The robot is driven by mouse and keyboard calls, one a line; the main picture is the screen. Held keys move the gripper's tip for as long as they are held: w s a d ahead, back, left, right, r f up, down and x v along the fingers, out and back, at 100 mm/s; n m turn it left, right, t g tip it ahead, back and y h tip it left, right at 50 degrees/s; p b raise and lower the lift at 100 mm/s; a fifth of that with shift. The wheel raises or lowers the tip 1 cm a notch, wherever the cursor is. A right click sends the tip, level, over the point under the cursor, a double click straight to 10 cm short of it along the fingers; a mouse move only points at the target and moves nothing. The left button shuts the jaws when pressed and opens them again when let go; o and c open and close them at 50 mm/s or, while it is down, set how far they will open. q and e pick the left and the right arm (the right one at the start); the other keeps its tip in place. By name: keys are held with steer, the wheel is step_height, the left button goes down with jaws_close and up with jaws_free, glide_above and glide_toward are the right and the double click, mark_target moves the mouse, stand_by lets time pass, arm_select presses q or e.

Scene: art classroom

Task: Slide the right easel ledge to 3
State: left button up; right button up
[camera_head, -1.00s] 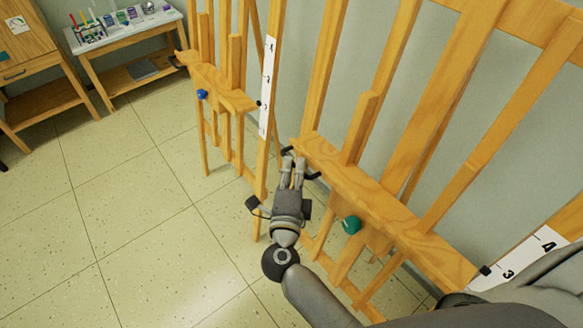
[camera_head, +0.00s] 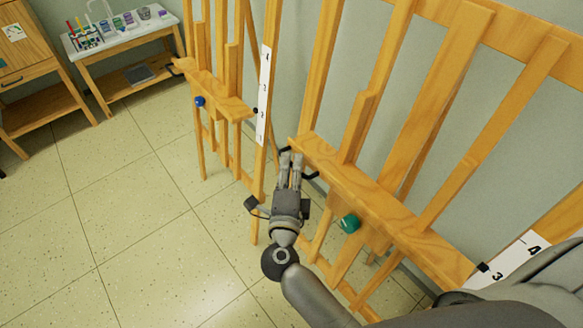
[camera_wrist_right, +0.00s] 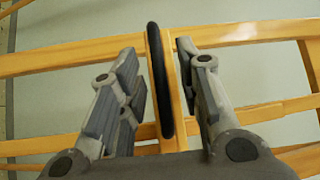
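The right easel's wooden ledge (camera_head: 395,217) runs slanting across the head view, with a green knob (camera_head: 349,223) on its front. A black pointer (camera_head: 483,267) at its right end lies close to the 3 on the white scale (camera_head: 515,262); the exact alignment is hard to tell. My right gripper (camera_head: 291,158) is at the ledge's left end, by a black handle (camera_head: 312,176). In the right wrist view, its open fingers (camera_wrist_right: 162,60) stand on both sides of the handle (camera_wrist_right: 160,85), with gaps visible. My left gripper is out of view.
The left easel, with its own ledge (camera_head: 222,98), blue knob (camera_head: 200,101) and white scale (camera_head: 263,95), stands just left of my right gripper. A white-topped side table (camera_head: 105,42) stands at the back left. Open tiled floor (camera_head: 120,200) lies at the left.

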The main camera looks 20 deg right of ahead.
steer(key=v, duration=1.2)
steer(key=shift+a, duration=0.1)
